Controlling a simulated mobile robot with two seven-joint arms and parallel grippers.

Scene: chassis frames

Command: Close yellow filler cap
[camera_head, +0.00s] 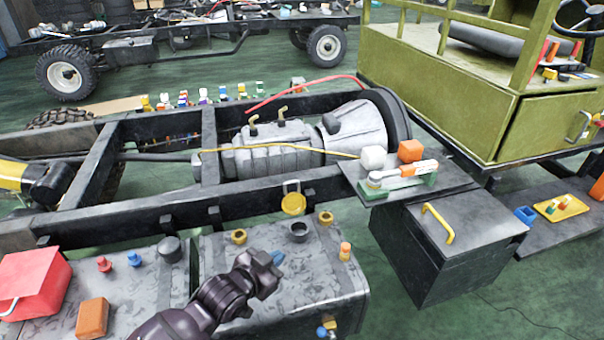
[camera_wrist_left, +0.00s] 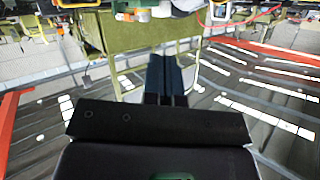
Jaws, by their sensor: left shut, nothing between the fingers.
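The yellow filler cap (camera_head: 293,203) stands tipped up, open, at the back edge of the grey tank (camera_head: 330,285), with a wire loop above it. A dark round filler neck (camera_head: 299,231) sits uncovered just in front of it. My left gripper (camera_head: 272,260) is over the tank, in front and to the left of the neck, apart from the cap. Its fingers (camera_wrist_left: 166,80) are together and empty in the left wrist view. A small blue piece shows by the fingertips in the head view; I cannot tell what it is. My right gripper is not in view.
Two brass fittings (camera_head: 239,237) (camera_head: 326,217) flank the neck, and an orange-topped bottle (camera_head: 345,251) stands to its right. The black frame rail (camera_head: 150,213) runs behind the tank. A dark box (camera_head: 450,250) with a yellow handle is right; a red box (camera_head: 35,283) is left.

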